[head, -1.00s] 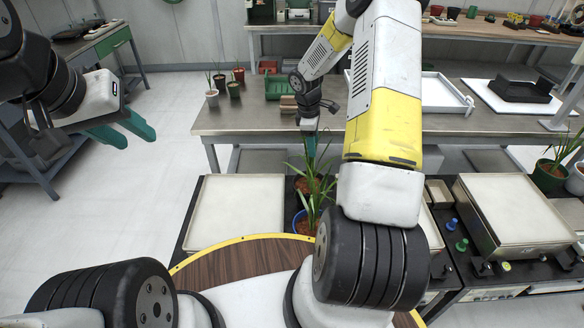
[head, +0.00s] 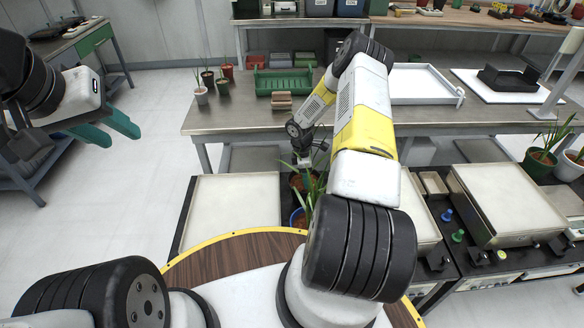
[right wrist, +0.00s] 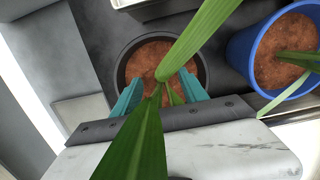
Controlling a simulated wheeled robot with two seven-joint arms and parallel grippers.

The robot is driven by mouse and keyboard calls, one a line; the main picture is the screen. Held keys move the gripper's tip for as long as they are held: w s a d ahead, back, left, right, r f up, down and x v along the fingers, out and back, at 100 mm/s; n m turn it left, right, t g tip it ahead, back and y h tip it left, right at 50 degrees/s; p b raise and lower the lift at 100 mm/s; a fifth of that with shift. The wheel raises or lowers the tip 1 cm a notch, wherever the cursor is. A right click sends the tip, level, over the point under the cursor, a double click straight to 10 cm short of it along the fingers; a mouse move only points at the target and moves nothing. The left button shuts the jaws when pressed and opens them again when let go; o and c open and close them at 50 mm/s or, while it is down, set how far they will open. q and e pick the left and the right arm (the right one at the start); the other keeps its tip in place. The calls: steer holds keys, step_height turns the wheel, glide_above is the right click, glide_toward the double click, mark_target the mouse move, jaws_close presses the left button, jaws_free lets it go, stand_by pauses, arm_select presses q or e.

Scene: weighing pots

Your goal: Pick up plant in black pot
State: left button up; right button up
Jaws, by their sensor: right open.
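The plant in the black pot (right wrist: 142,60) shows in the right wrist view, with long green leaves rising towards the camera and reddish-brown soil. My right gripper (right wrist: 160,93) is open, its teal fingers on either side of the plant's stem above the soil. Whether they touch it I cannot tell. In the head view my right gripper (head: 303,160) is low over the plants (head: 314,186), its fingertips largely hidden. My left gripper (head: 107,128) is open and empty over the floor at left.
Pale flat panels (head: 232,214) lie to the left. A scale-like box (head: 503,203) is at right. A metal table (head: 225,120) stands behind.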

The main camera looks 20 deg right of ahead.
steer(key=shift+f, duration=0.35)
jaws_close()
steer(key=shift+w+r, duration=0.1)
stand_by(1.1)
